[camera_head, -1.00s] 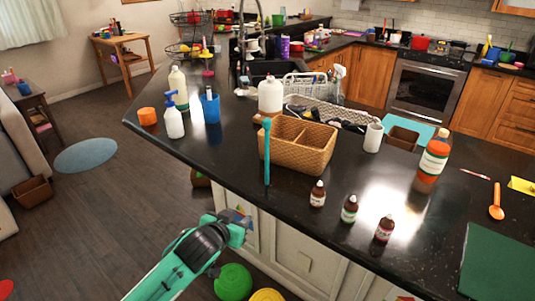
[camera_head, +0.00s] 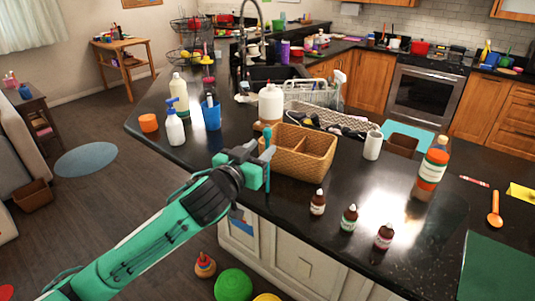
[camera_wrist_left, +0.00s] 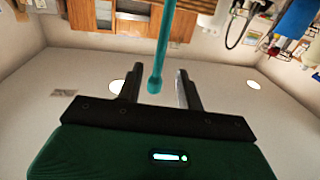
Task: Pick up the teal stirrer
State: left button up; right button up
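The teal stirrer (camera_head: 267,136) stands upright at the left front side of the tan woven basket (camera_head: 307,170). In the left wrist view the stirrer (camera_wrist_left: 163,45) reaches in between the two fingers, with a gap on either side. My left gripper (camera_head: 258,153) is open around the stirrer, its fingers beside the basket's left end. It also shows in the left wrist view (camera_wrist_left: 158,88). Part of the stirrer is hidden behind the gripper in the head view. My right gripper is not in view.
A white bottle (camera_head: 271,104) stands behind the basket, and a blue cup (camera_head: 211,117) and pump bottle (camera_head: 175,128) stand to its left. Several small brown bottles (camera_head: 318,202) stand in front, to the right. The dark counter between them is clear.

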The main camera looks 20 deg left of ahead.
aim_at(266, 143)
pick_arm(q)
jog(key=w+p, duration=0.1)
jog(key=w+d+p, duration=0.1)
jog(key=w, duration=0.3)
jog(key=shift+d+r+p, duration=0.15)
jog(key=shift+r+p, duration=0.25)
jog(key=shift+w+f, duration=0.1)
jog(key=shift+w, duration=0.2)
jog(key=shift+c, duration=0.3)
jog(key=c, duration=0.7)
grip_shut()
